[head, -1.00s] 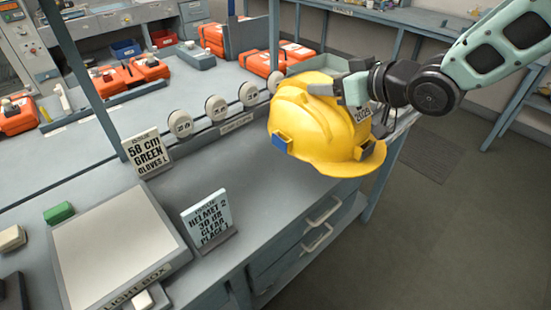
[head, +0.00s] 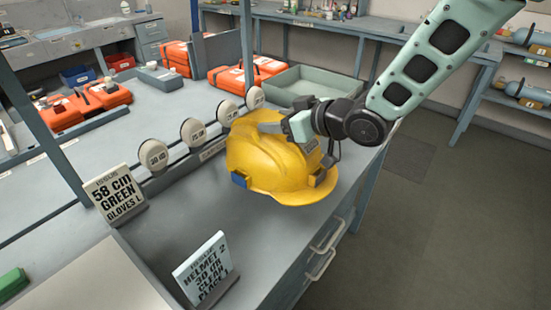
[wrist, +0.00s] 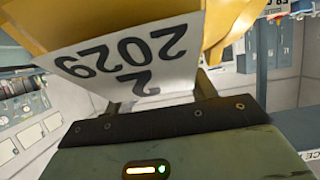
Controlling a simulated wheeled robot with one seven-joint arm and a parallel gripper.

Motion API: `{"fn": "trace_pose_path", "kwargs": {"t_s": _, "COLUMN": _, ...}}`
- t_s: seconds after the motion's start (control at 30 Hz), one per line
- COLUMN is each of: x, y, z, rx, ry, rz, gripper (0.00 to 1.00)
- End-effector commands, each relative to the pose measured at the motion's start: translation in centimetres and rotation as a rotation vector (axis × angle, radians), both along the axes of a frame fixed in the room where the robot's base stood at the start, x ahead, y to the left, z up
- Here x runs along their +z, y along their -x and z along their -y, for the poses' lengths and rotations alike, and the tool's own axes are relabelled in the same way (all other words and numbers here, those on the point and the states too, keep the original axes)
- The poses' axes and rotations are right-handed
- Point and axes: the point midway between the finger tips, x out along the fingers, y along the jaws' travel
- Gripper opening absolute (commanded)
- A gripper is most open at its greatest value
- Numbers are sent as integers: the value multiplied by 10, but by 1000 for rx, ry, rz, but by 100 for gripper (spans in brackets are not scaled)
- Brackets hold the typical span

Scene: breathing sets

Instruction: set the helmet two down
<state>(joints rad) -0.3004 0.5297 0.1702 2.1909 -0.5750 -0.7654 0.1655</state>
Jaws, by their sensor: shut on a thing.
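A yellow helmet (head: 270,165) with a blue clip on its left side is held over the grey bench top (head: 190,215). My gripper (head: 290,128) is shut on the helmet at its upper right edge. I cannot tell whether the helmet's underside touches the bench. In the wrist view the yellow helmet (wrist: 90,20) fills the top, and its white tag (wrist: 135,60) reads 2 and 2029, upside down. A card (head: 205,268) reading helmet 2, 30 hr, clean, place 1 stands at the front of the bench.
Several round numbered discs (head: 193,131) stand in a row behind the helmet. A card (head: 115,193) reading 58 cm green gloves L stands left. A grey-green tray (head: 315,88) and orange cases (head: 247,72) lie behind. Bare bench lies between the cards and helmet.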

Motion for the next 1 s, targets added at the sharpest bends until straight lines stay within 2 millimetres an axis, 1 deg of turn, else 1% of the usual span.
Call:
{"fn": "trace_pose_path", "kwargs": {"t_s": 0.03, "x": -8, "y": 0, "z": 0, "rx": 1, "ry": 1, "rz": -2, "gripper": 4}}
{"fn": "trace_pose_path", "kwargs": {"t_s": 0.1, "x": -17, "y": 0, "z": 0, "rx": 0, "ry": 0, "rz": 0, "gripper": 4}}
{"fn": "trace_pose_path", "kwargs": {"t_s": 0.27, "x": -30, "y": 0, "z": 0, "rx": 1, "ry": 0, "rz": 0, "gripper": 4}}
{"fn": "trace_pose_path", "kwargs": {"t_s": 0.4, "x": -50, "y": 0, "z": 0, "rx": 1, "ry": 0, "rz": 0, "gripper": 4}}
{"fn": "trace_pose_path", "kwargs": {"t_s": 0.5, "x": -60, "y": 0, "z": 0, "rx": 0, "ry": -2, "rz": 1, "gripper": 4}}
{"fn": "trace_pose_path", "kwargs": {"t_s": 0.9, "x": -67, "y": -1, "z": 0, "rx": 0, "ry": -2, "rz": 4, "gripper": 4}}
{"fn": "trace_pose_path", "kwargs": {"t_s": 0.93, "x": -67, "y": 0, "z": 0, "rx": -1, "ry": 0, "rz": 2, "gripper": 62}}
{"fn": "trace_pose_path", "kwargs": {"t_s": 1.0, "x": -66, "y": 0, "z": 0, "rx": -1, "ry": 0, "rz": 2, "gripper": 78}}
